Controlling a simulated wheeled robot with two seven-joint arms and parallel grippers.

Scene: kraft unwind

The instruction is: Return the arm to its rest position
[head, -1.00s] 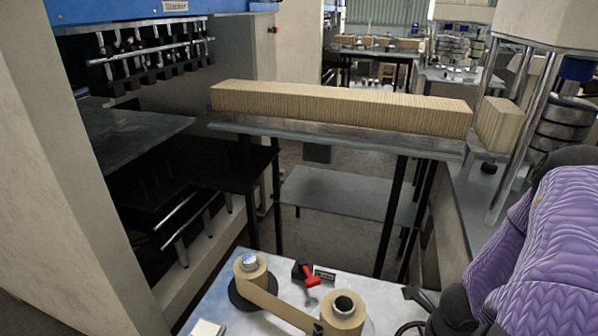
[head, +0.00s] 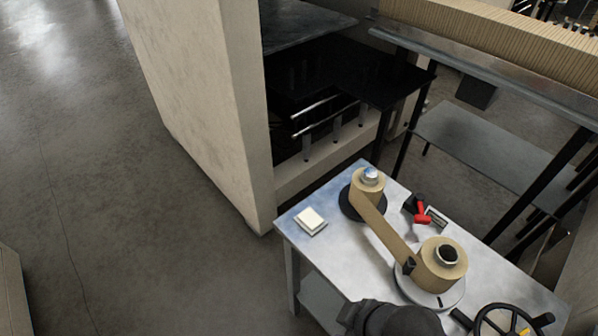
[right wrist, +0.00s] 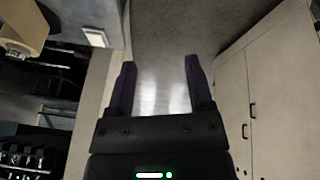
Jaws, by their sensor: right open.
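My right gripper (right wrist: 160,66) is open in the right wrist view. Its two dark fingers stand apart with nothing between them, over grey floor. In the head view the kraft paper (head: 385,222) runs as a band from a smaller roll (head: 366,184) on a dark disc to a larger roll (head: 440,266) on a pale disc. Both stand on the metal table (head: 325,252). Part of a tan roll (right wrist: 24,24) shows at the top left of the wrist view, apart from my gripper. My left gripper is not in view.
A white pad (head: 311,220), a red-handled tool (head: 421,212) and a black handwheel (head: 503,322) are on the table. A beige machine wall (head: 205,110) stands behind it. Pale cabinets (right wrist: 262,95) line the wrist view's right. Open floor (head: 110,190) lies left.

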